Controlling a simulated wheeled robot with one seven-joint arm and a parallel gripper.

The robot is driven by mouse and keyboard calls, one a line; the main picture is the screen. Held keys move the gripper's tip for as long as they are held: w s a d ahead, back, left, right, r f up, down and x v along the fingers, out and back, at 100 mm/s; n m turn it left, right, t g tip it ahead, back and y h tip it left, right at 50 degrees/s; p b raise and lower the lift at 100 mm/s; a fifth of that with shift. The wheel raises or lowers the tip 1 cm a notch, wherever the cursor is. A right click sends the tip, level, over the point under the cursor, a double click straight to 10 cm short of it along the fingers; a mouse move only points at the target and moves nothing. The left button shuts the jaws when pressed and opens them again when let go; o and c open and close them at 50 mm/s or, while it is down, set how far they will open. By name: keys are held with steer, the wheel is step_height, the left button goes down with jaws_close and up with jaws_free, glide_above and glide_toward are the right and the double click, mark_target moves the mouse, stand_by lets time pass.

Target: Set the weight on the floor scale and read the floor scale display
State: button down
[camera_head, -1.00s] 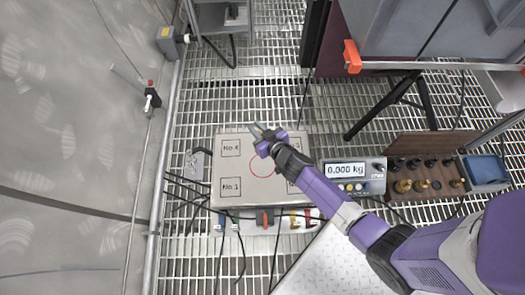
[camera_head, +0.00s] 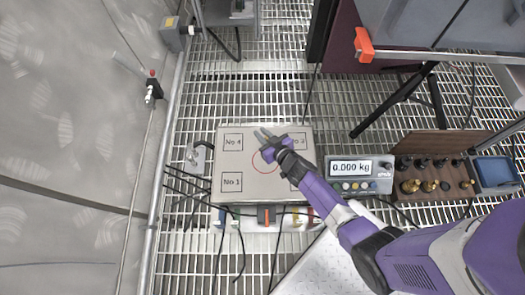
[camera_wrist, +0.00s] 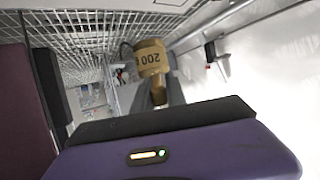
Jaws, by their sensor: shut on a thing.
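The floor scale plate (camera_head: 232,205) is a grey square with a red circle at its middle and numbered corner boxes. Its display (camera_head: 351,168) to the right reads 0.000 kg. My gripper (camera_head: 263,134) is over the upper middle of the plate, between the No 4 box and the upper right box. In the wrist view, a brass weight (camera_wrist: 152,58) marked 200, seen upside down, is at my gripper's fingers, and my gripper is shut on it. In the head view the weight cannot be made out, and my arm hides the plate's lower right.
A brown wooden holder (camera_head: 433,145) with several brass and black weights stands right of the display, with a blue box (camera_head: 495,173) beside it. Cables (camera_head: 190,186) lie left of the plate. A rail and curved wall run along the left.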

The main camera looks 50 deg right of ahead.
step_height(320, 180, down, 14)
steer(key=b, duration=1.1)
steer(key=shift+f, duration=0.15)
steer(key=shift+f, duration=0.1)
steer(key=c, duration=1.8)
jaws_free()
steer(key=shift+f+b, duration=0.1)
steer(key=shift+b, duration=0.2)
steer(key=o, duration=0.4)
steer(key=shift+o, duration=0.2)
